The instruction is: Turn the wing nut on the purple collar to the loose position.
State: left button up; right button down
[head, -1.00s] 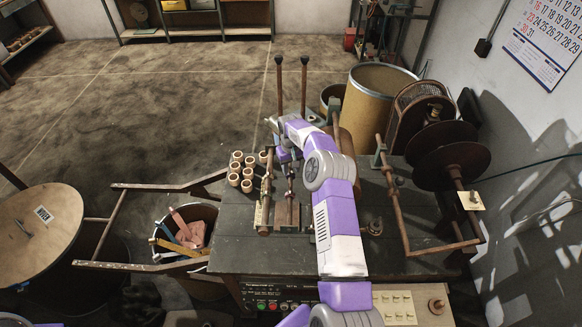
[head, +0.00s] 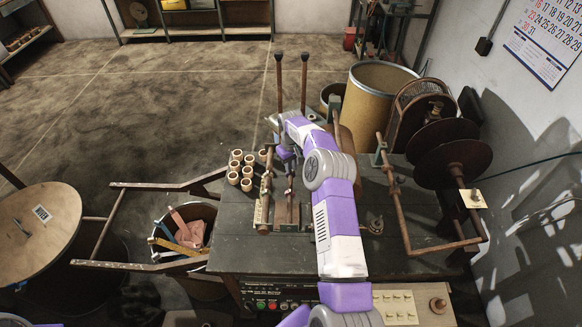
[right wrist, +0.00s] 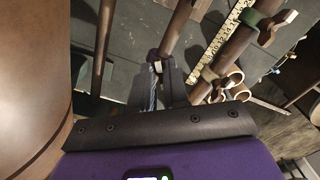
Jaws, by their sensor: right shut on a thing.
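My right gripper (right wrist: 156,82) is low over a rod of the bench fixture in the right wrist view. Its two dark fingers are close together on a small pale piece (right wrist: 153,56), which seems to be the wing nut and is mostly hidden between them. In the head view, my right arm reaches over the bench and its gripper (head: 287,154) is at the winding fixture, largely covered by my wrist. I cannot make out the purple collar apart from my own purple parts, or read the nut's angle. My left gripper is out of view.
Several cardboard cores (head: 246,172) stand left of the fixture on the dark bench (head: 240,235). A yellow ruler strip (right wrist: 222,42) lies beside the rods. Two tall dark-capped levers (head: 304,80) rise behind. Dark reel discs (head: 455,160) and a bent rod frame (head: 400,215) stand right.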

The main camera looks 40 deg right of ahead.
jog(key=n+b, duration=0.1)
jog(key=n, duration=0.2)
jog(key=shift+d+n, duration=0.1)
jog(key=shift+n, duration=1.7)
jog(key=shift+w, duration=0.1)
jog(key=c, duration=1.2)
grip_release()
jog(key=shift+o, duration=0.2)
jog(key=shift+r, duration=3.8)
